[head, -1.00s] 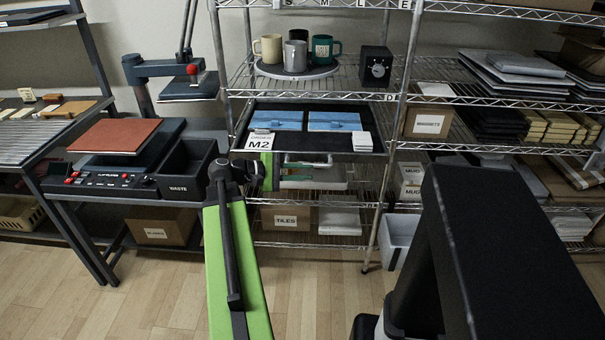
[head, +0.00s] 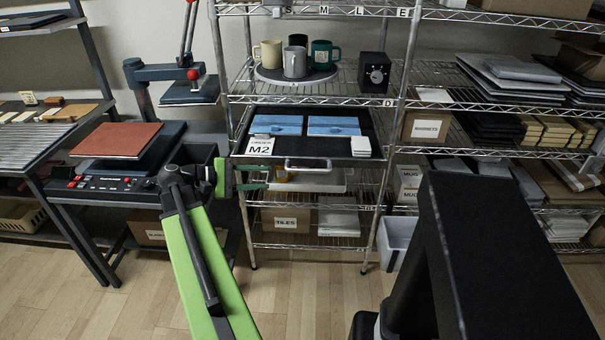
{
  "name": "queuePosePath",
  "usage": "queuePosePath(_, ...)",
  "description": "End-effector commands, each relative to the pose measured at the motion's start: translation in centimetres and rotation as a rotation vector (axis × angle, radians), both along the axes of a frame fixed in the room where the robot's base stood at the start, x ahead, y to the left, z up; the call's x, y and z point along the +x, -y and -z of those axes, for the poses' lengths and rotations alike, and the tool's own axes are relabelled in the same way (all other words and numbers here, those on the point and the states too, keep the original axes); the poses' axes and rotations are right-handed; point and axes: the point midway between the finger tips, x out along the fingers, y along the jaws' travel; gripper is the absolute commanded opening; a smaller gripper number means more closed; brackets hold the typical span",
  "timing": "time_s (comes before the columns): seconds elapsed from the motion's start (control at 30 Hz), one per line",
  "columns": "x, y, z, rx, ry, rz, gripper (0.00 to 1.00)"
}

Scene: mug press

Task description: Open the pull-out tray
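The pull-out tray (head: 306,154) is a black tray on the middle level of the wire rack, with a metal bar handle (head: 308,165) on its front. Two blue pieces (head: 303,125), a white card marked M2 and a small white stack lie on it. I cannot tell how far out the tray stands. My gripper (head: 269,177) is left of the handle and slightly lower in the picture. Its two green fingers point right and are apart, with nothing seen held between them. The handle shows clear of the fingers.
Mugs on a round turntable (head: 262,76) and a black timer box (head: 374,72) stand on the shelf above. A box marked TILES (head: 286,219) is below. The press (head: 115,155) stands left. The floor (head: 310,290) before the rack is clear.

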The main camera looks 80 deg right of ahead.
Motion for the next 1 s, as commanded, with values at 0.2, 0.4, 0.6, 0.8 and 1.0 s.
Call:
queuePosePath(0.2, 3.1, -1.5, -0.8, -0.001, 0.001, -0.001, 0.35)
queuePosePath(0.4, 3.4, -1.8, -0.8, 0.0, 0.001, 0.002, 0.35)
queuePosePath(0.6, 3.4, -1.7, -0.8, -0.008, 0.004, 0.004, 0.26)
queuePosePath(0.8, 3.5, -1.2, -1.9, -0.269, 0.083, 0.043, 0.22)
queuePosePath(1.0, 3.6, 0.3, -1.9, -0.767, 0.163, 0.054, 0.22)
